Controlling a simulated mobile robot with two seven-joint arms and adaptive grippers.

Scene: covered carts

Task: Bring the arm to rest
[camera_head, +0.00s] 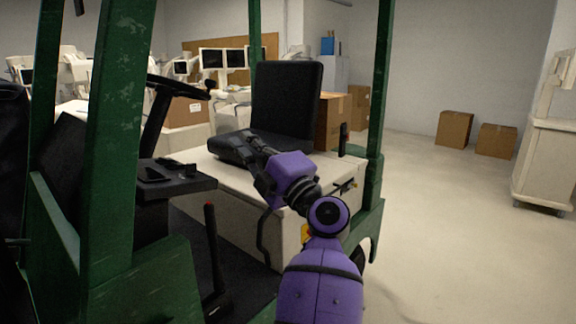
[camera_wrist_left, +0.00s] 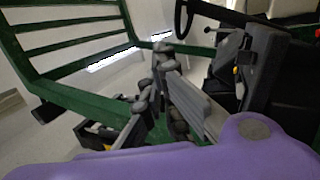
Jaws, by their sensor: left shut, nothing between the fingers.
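My left arm (camera_head: 320,280), purple with black joints, reaches up from the bottom middle of the head view into the green cart. My left gripper (camera_head: 248,141) is shut and empty, in front of the black seat (camera_head: 287,98) and above the pale seat base. The gap between gripper and seat cannot be judged. In the left wrist view the grey fingers (camera_wrist_left: 164,52) are together, with nothing held. My right gripper is not in view.
Green posts (camera_head: 110,130) frame the cart. A black steering wheel (camera_head: 178,86) and a red-topped lever (camera_head: 211,245) stand left of my arm. Cardboard boxes (camera_head: 454,129) and a white cart (camera_head: 545,160) stand at right. The floor right of my arm is clear.

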